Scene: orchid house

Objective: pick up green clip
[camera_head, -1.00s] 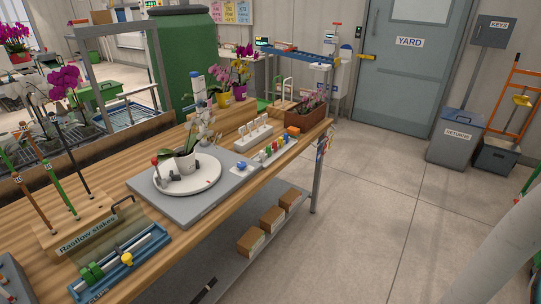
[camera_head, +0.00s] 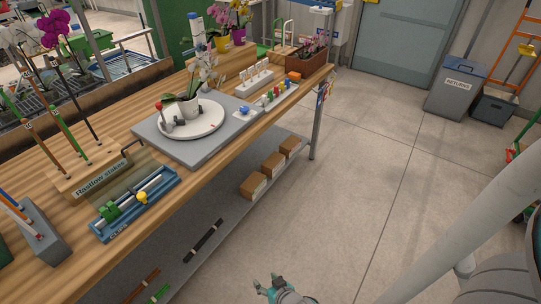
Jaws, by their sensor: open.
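A green clip (camera_head: 109,210) sits on the white rod of a blue rack (camera_head: 150,217) marked CLIPS, on the wooden bench at the left. More green shows just right of it on the rod; I cannot tell whether it is a second clip. A yellow clip (camera_head: 142,197) sits further right on the same rod. My gripper (camera_head: 269,281) shows at the bottom edge, over the floor in front of the bench. It is open and empty, well to the right of the rack and apart from it.
A stake block (camera_head: 90,178) with tall stakes stands behind the rack. A grey block (camera_head: 42,240) with sticks stands left of it. A grey slab (camera_head: 190,148) with a white turntable and potted orchid lies right. The lower shelf holds brown boxes (camera_head: 254,184).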

